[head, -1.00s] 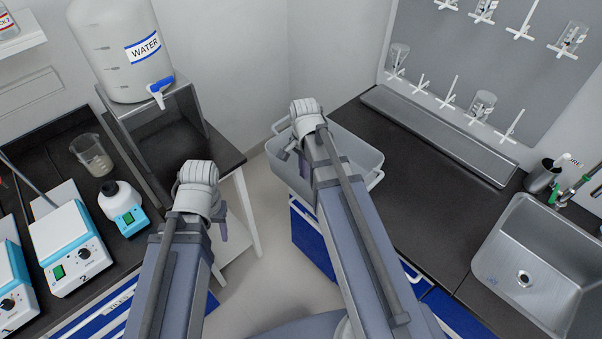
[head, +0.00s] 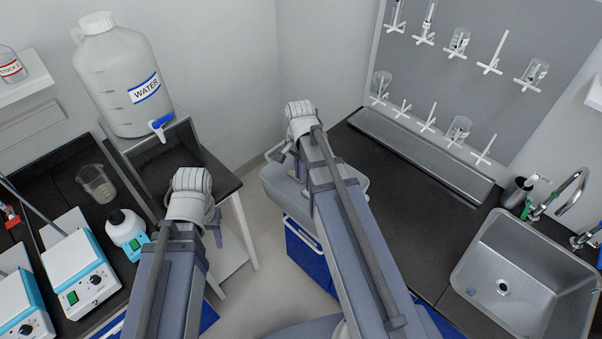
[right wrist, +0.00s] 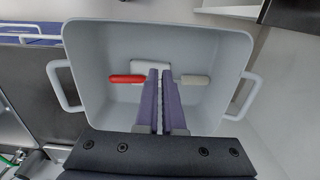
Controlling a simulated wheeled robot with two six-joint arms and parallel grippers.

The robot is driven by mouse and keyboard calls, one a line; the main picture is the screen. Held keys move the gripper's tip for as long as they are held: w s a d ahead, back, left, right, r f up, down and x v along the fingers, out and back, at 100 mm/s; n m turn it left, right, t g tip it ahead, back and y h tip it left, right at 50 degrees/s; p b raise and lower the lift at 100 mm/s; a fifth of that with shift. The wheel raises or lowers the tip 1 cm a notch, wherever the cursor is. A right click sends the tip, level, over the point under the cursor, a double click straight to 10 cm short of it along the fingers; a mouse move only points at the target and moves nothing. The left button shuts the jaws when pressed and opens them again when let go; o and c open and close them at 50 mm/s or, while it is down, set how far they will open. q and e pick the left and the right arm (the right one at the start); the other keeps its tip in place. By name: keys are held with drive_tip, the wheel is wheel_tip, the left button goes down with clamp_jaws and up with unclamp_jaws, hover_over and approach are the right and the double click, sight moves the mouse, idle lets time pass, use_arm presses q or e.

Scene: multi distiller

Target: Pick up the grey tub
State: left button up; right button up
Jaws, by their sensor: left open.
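The grey tub (head: 350,187) is beyond my right arm in the head view, at the left end of the right counter, and is partly hidden by that arm. In the right wrist view I look down into the open tub (right wrist: 91,62), with a loop handle on its left and right sides. My right gripper (right wrist: 160,73) is over the tub's interior, its purple fingers close together with nothing seen held between them. My left gripper (head: 217,232) is open and empty, left of the tub, near a small side table. Its fingertips are partly hidden.
A red-handled item (right wrist: 128,79), a pale handle (right wrist: 195,80) and a white block lie inside the tub. The water jug (head: 125,80) stands back left. Stirrers (head: 80,265) and a beaker (head: 95,183) are on the left counter. A sink (head: 525,270) is at right.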

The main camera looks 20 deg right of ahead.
sight(284, 198)
drive_tip(key=shift+o, duration=0.7)
drive_tip(key=shift+a+f+n, duration=0.2)
drive_tip(key=shift+n, duration=0.2)
drive_tip(key=o, duration=0.4)
drive_tip(key=a+f+n+b, duration=0.1)
drive_tip(key=n, duration=0.3)
drive_tip(key=s+a+f+n+b, duration=0.1)
drive_tip(key=n, duration=0.2)
drive_tip(key=a+f+n+b, duration=0.1)
drive_tip(key=a+n, duration=0.1)
drive_tip(key=n, duration=0.2)
drive_tip(key=shift+s+n+h, duration=0.2)
drive_tip(key=shift+n+h, duration=0.1)
drive_tip(key=shift+c, duration=0.2)
drive_tip(key=shift+a+f+n+b, duration=0.15)
drive_tip(key=shift+a+n+b, duration=0.2)
drive_tip(key=shift+n, duration=0.55)
drive_tip(key=shift+s+a+f+n+b, duration=0.2)
drive_tip(key=shift+f+n+b, duration=0.1)
drive_tip(key=shift+n, duration=0.4)
drive_tip(key=f+n+b, duration=0.2)
drive_tip(key=f+b, duration=0.1)
drive_tip(key=shift+w+a+f+n, duration=0.2)
drive_tip(key=shift+a+n, duration=0.1)
drive_tip(key=shift+n, duration=0.1)
